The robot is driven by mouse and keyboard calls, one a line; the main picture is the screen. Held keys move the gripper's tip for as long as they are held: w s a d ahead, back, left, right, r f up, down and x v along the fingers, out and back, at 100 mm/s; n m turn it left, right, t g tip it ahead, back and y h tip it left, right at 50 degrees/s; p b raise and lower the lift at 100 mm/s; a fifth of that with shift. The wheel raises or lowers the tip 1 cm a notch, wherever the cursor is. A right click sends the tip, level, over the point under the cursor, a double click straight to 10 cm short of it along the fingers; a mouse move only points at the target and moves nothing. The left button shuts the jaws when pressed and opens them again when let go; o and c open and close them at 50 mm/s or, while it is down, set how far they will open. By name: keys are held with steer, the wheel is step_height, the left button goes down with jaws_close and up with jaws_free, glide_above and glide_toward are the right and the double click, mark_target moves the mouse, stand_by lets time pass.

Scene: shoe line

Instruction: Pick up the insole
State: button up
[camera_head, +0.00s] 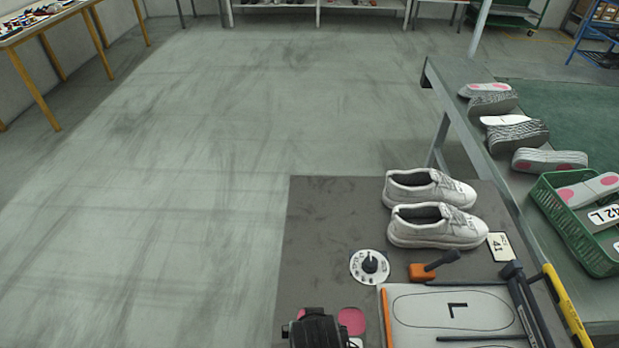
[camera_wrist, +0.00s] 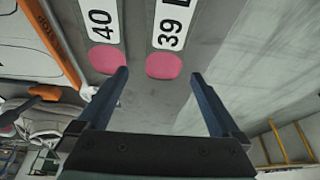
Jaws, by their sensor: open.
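Two insoles with pink rounded ends and white number labels lie side by side on the grey bench top in the wrist view: one marked 40 (camera_wrist: 107,59) and one marked 39 (camera_wrist: 164,66). Their far ends run out of the picture. My gripper (camera_wrist: 160,75) is open and empty, its fingers pointing at the pink ends; the 39 end shows between the fingertips and the 40 end beside the left one. In the head view my gripper's dark body (camera_head: 315,329) hides most of these insoles; a pink end (camera_head: 352,321) shows beside it.
The bench (camera_head: 320,215) also bears two white shoes (camera_head: 438,227), a round dial (camera_head: 370,266), an orange-headed tool (camera_head: 423,271) and a board marked L (camera_head: 405,323). A green crate (camera_head: 575,232) with insoles stands at right, near several soles. Open floor lies left.

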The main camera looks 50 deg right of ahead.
steer(key=shift+w+x, duration=0.15)
steer(key=shift+x, duration=1.15)
steer(key=shift+w+x, duration=0.2)
steer(key=shift+x, duration=1.1)
steer(key=shift+a, duration=0.1)
steer(key=shift+r, duration=0.1)
steer(key=c, duration=1.3)
